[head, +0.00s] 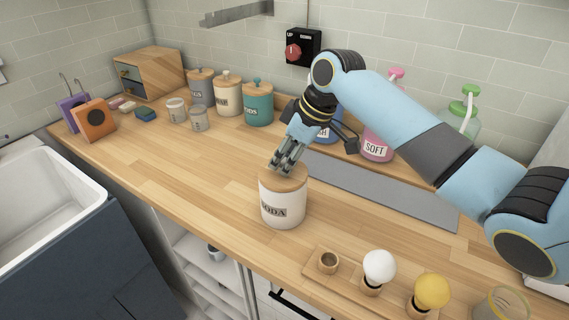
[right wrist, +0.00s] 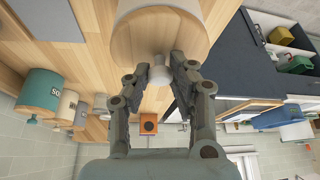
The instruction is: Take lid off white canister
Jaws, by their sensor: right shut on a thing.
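The white canister (head: 283,210) with a "SODA" label stands upright on the wooden counter in the middle of the head view. Its round wooden lid (head: 266,180) sits on top; I see no clear gap between lid and rim. My right gripper (head: 287,164) reaches down from above and is shut on the lid's knob. In the right wrist view, the fingertips (right wrist: 160,66) are on either side of the pale knob (right wrist: 159,77), with the lid's wooden face (right wrist: 160,35) just beyond. My left gripper is not in view.
A wooden holder (head: 318,270) with a white bulb brush (head: 379,267) and a yellow one (head: 431,291) stands front right. A grey mat (head: 370,188) lies behind right. A teal canister (head: 258,106) stands with others at the back. The counter left of the white canister is clear.

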